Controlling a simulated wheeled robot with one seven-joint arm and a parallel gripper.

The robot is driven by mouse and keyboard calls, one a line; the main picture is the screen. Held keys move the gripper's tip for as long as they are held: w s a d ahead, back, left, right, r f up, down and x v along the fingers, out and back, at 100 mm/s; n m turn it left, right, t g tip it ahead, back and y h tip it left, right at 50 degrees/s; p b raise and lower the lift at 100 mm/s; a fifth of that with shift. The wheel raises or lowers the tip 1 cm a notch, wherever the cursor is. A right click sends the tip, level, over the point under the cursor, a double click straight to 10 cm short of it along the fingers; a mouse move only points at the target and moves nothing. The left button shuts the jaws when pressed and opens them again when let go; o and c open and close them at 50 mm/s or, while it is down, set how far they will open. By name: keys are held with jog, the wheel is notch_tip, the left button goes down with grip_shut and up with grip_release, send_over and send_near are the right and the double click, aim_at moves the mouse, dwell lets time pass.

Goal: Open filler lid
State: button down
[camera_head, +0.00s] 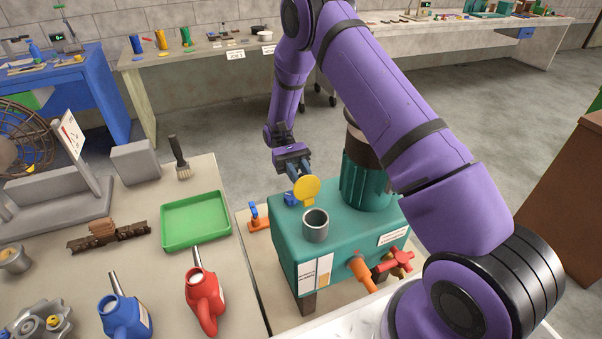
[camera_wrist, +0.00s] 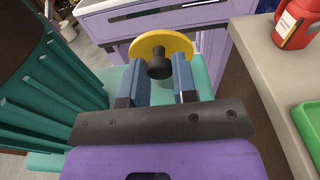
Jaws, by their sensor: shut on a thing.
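The filler lid (camera_head: 307,188) is a yellow disc with a dark knob. It stands tilted up at the far side of the grey filler neck (camera_head: 316,226) on top of the teal machine (camera_head: 345,224). The neck's round mouth is uncovered. My gripper (camera_head: 300,174) is behind the lid in the head view, which hides the knob there. In the wrist view, the blue fingers of my gripper (camera_wrist: 158,72) are shut on the black knob (camera_wrist: 159,62), with the yellow lid (camera_wrist: 177,45) just beyond it. The neck is hidden in that view.
A ribbed teal cylinder (camera_head: 364,182) stands close beside my gripper on the machine. Orange and red valves (camera_head: 393,263) stick out at the machine's front. On the left bench are a red can (camera_head: 205,290), a blue can (camera_head: 126,316) and a green tray (camera_head: 195,220).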

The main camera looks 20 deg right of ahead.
dwell(0.5)
jog(key=c, duration=0.9)
grip_release()
jog(key=shift+f, duration=0.1)
jog(key=s+r, duration=0.1)
jog(key=s, duration=0.4)
jog(key=s+r, duration=0.2)
jog(key=s, duration=0.3)
jog(key=s+r, duration=0.2)
jog(key=s, duration=0.4)
